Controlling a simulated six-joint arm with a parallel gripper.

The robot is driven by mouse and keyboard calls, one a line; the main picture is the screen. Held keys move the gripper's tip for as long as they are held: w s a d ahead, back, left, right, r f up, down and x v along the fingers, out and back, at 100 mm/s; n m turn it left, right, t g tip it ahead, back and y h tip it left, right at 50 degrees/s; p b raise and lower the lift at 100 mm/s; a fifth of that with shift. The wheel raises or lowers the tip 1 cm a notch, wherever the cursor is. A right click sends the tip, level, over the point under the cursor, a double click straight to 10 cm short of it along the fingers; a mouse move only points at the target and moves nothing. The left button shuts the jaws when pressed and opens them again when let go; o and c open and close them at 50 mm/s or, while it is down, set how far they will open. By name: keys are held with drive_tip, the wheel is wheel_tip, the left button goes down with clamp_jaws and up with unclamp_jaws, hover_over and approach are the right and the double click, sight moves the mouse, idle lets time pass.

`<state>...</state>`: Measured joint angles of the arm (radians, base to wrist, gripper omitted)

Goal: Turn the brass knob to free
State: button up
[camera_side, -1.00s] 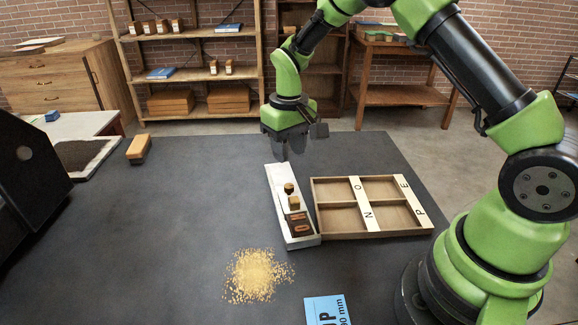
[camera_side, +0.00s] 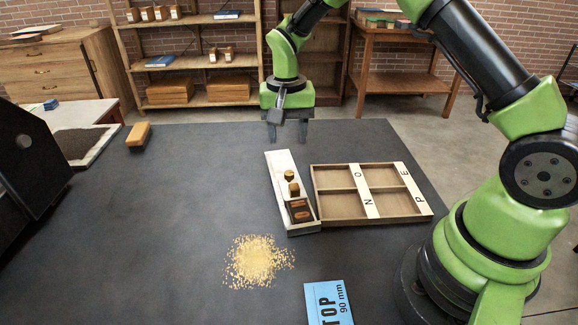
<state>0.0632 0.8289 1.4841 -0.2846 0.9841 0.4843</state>
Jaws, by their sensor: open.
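The brass knob (camera_side: 289,175) stands on a narrow pale metal tray (camera_side: 279,163) in the middle of the table. A second brass piece (camera_side: 294,188) sits just in front of it, against a dark block with reddish letters (camera_side: 300,210) at the tray's near end. Which way the knob is turned is too small to tell. My gripper (camera_side: 287,137) is open and empty, its fingers pointing down. In the picture it is above the tray's far end, apart from the knob and touching nothing.
A wooden compartment case (camera_side: 336,209) with lettered strips lies right of the tray. A yellow granular pile (camera_side: 258,262) and a blue card (camera_side: 328,303) are in front. A wooden block (camera_side: 138,135) and a dark machine (camera_side: 28,175) are at the left. The table's left middle is clear.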

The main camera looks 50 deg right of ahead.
sight(289, 173)
wheel_tip(289, 173, down, 9)
drive_tip(key=shift+s+d+f, duration=0.1)
drive_tip(key=shift+f, duration=0.1)
idle(0.3)
